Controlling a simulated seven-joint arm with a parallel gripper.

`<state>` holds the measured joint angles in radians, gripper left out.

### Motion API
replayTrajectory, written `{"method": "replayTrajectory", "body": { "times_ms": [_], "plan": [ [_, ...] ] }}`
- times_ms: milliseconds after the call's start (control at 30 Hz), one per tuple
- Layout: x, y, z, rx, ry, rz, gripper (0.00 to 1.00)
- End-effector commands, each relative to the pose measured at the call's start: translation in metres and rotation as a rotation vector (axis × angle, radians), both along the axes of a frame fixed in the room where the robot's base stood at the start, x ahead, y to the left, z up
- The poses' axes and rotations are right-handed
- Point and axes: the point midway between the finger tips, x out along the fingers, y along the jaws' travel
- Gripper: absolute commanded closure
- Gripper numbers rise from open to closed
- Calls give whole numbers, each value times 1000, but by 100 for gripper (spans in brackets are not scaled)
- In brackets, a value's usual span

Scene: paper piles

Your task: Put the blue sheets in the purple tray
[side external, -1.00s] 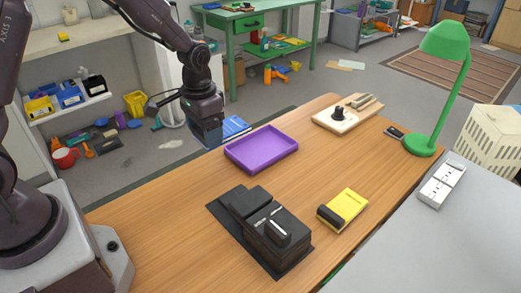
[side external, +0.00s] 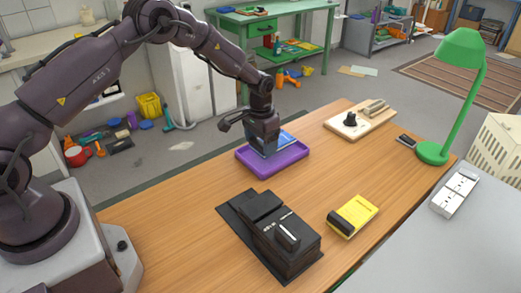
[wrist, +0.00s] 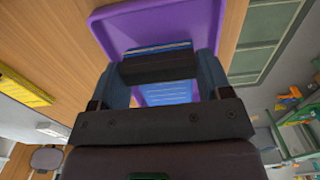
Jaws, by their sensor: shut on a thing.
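The purple tray (side external: 278,166) lies flat on the wooden table near its far edge. My gripper (side external: 265,150) points down over the tray. It is shut on the blue sheets (side external: 287,138), whose visible part sticks out to the right of the fingers in the side view. In the wrist view, the blue sheets (wrist: 170,94) show between my fingers, with the purple tray (wrist: 112,24) around and behind them. Whether the sheets touch the tray floor cannot be told, since my fingers hide much of it.
A black desk device (side external: 268,236) and a yellow pad (side external: 356,214) lie in front of the tray. A wooden board with a black knob (side external: 352,122) is behind to the right, near a green lamp (side external: 436,152). Bare tabletop lies left of the device.

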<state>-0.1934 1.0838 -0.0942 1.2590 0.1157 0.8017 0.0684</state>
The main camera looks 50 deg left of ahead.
Motion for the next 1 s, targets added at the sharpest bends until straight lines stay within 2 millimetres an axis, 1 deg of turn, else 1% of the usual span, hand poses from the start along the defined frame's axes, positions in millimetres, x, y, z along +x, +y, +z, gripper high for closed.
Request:
{"method": "replayTrajectory", "body": {
  "times_ms": [33, 100, 200, 467, 600, 633, 667, 700, 733, 1000],
  "plan": [
    [-1, -1, -10, -1, 5, -1, 57],
    [-1, -1, -20, -1, 4, 0, 57],
    [-1, 0, -28, -1, 2, 0, 57],
    [-1, 0, -28, 0, 1, 0, 57],
    [-1, 0, -32, 0, 2, 0, 57],
    [-1, 0, -32, 0, 1, 0, 22],
    [-1, 0, -32, 0, 1, 0, 15],
    [-1, 0, -32, 0, 1, 0, 6],
    [-1, 0, -32, 0, 2, 0, 3],
    [-1, 0, -30, 0, 1, 0, 3]
  ]
}}
